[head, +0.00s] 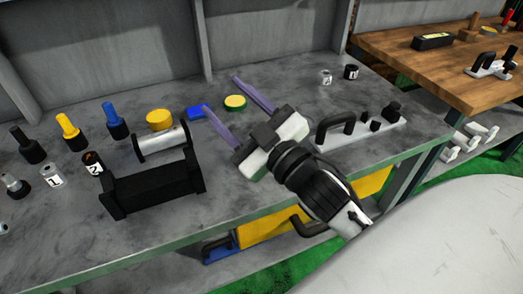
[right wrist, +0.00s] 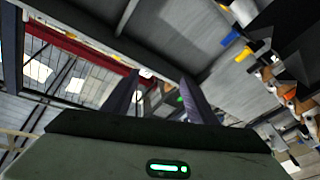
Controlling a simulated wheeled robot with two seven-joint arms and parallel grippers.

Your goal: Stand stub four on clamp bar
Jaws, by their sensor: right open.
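Two small stubs stand at the back right of the grey bench in the head view: a light one (head: 326,77) and a black one (head: 351,72). Both carry marks too small to read surely, so I cannot tell which is stub four. Stubs marked 1 (head: 52,178) and 2 (head: 93,164) stand at the left. A long black block with end plates (head: 152,190) lies nearby; I cannot tell if it is the clamp bar. My right gripper (head: 221,94) is open and empty, above the bench near a yellow-green disc. My left gripper is out of view.
A white plate with black handle and knobs (head: 362,135) lies right of my gripper. A silver cylinder (head: 160,141), a yellow disc (head: 160,119), a blue piece (head: 194,113) and the yellow-green disc (head: 235,102) are left of it. A wooden table (head: 430,70) stands at the right.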

